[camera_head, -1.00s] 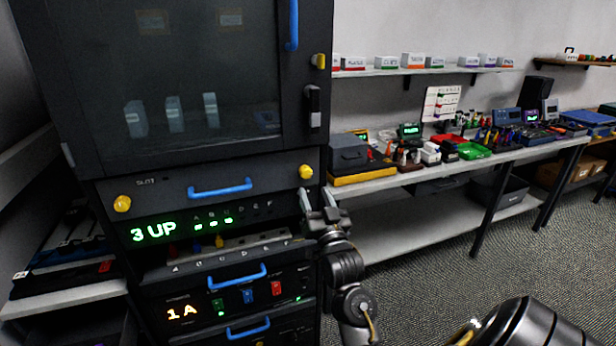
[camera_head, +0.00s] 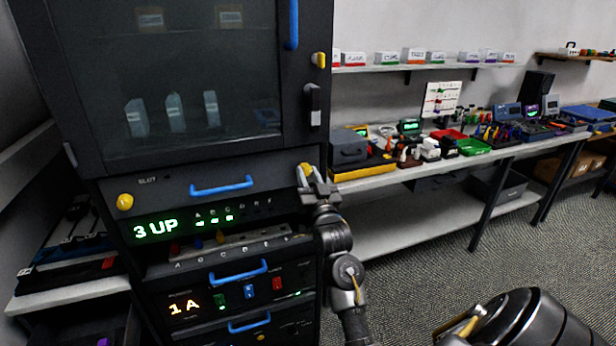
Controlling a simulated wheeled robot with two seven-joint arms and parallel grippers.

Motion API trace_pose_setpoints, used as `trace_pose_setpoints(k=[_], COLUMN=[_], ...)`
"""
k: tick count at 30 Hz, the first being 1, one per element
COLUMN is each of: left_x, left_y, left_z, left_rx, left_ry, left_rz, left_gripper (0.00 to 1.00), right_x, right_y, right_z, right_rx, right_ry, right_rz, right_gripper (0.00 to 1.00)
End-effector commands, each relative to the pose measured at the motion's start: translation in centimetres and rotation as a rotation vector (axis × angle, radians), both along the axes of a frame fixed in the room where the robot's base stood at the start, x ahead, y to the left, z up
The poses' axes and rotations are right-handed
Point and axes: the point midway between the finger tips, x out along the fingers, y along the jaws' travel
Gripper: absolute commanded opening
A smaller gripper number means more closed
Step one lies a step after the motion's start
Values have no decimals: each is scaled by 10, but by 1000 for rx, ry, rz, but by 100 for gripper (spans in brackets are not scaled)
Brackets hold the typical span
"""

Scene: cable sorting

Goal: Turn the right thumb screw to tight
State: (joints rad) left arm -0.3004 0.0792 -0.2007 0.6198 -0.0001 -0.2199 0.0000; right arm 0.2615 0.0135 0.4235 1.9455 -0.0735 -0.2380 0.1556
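The right thumb screw (camera_head: 306,169) is a yellow knob at the right end of the dark drawer panel (camera_head: 160,192) marked SLOT. My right gripper (camera_head: 309,175) comes up from below, with its fingertips at this screw. The fingers partly cover the screw, and I cannot tell whether they press on it or only stand around it. The left thumb screw (camera_head: 125,201) is a like yellow knob at the panel's left end. My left gripper is not in view.
A blue handle (camera_head: 221,187) sits mid-panel. Below are a green "3 UP" display (camera_head: 155,229) and more blue-handled drawers. A glass-fronted door (camera_head: 170,80) is above. A workbench (camera_head: 400,180) with tools and bins stands to the right, above carpeted floor.

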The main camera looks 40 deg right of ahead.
Motion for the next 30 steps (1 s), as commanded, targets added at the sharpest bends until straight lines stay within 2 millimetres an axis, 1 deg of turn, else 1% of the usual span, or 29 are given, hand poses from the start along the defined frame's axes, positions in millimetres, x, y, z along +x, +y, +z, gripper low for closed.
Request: trace_pose_setpoints(k=[1,3,8,14,20,30], left_x=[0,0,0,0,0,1], left_y=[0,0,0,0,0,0], left_z=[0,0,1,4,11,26], left_rx=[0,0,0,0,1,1], left_ry=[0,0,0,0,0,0], left_rz=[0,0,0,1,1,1], left_gripper=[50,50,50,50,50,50], right_x=[0,0,0,0,0,-1], right_y=[0,0,0,-1,-1,-4], right_z=[0,0,0,1,1,3], right_rx=[0,0,-8,-65,-196,-498], right_ry=[0,0,3,25,70,175], right_rz=[0,0,0,0,2,2], right_gripper=[14,5,5,5,5,5])
